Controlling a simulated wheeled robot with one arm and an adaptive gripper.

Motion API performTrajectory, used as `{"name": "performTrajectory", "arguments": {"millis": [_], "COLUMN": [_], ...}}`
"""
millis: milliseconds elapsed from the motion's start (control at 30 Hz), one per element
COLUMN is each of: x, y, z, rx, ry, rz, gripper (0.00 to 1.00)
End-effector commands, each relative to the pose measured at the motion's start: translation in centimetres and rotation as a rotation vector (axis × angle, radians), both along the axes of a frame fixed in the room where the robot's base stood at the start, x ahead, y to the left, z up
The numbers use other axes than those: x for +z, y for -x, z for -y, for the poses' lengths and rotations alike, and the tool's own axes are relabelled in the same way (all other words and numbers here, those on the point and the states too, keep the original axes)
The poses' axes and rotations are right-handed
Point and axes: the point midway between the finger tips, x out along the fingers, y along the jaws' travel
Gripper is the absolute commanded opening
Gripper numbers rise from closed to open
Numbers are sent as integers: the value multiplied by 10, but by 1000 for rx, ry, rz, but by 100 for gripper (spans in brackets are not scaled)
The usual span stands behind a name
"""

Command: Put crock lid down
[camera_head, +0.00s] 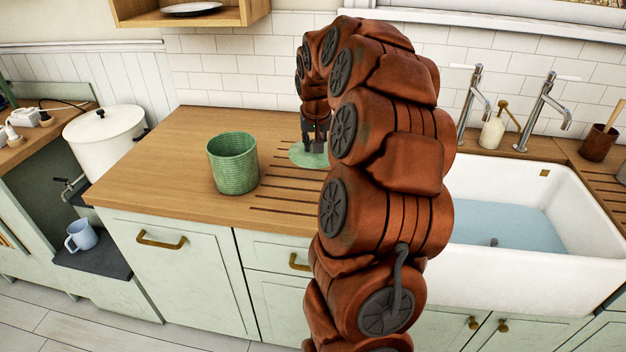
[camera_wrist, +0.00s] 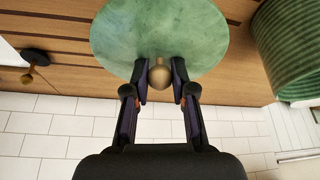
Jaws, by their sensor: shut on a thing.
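The crock lid (camera_head: 303,155) is a flat green disc over the grooved part of the wooden counter. In the wrist view the lid (camera_wrist: 160,32) has a round brass-coloured knob (camera_wrist: 160,76). My gripper (camera_head: 315,148) points down over the lid; in the wrist view its two fingers (camera_wrist: 160,78) are closed on either side of the knob. The lid is at or very near the counter surface; I cannot tell whether it touches. My arm hides its right side in the head view. The green ribbed crock (camera_head: 233,165) stands open on the counter to the left; it also shows in the wrist view (camera_wrist: 291,50).
A white sink (camera_head: 530,270) with water lies to the right, with two taps (camera_head: 470,105) behind it. A white lidded pot (camera_head: 104,138) stands at far left. The counter's (camera_head: 150,185) left part is clear. A tiled wall and a wooden shelf (camera_head: 190,18) are behind.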

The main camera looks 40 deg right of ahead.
Motion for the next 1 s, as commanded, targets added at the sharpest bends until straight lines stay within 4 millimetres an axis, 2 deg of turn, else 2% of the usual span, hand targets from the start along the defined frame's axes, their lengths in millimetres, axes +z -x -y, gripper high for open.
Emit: {"name": "performTrajectory", "arguments": {"millis": [300, 467, 700, 1000], "x": [-44, -56, -85, -91], "y": [1, 1, 2, 1], "z": [-1, 0, 1, 1], "rx": [0, 0, -2, -2], "ry": [-4, -1, -2, 1], "rz": [-5, -3, -5, 1], "gripper": [0, 0, 0, 0]}}
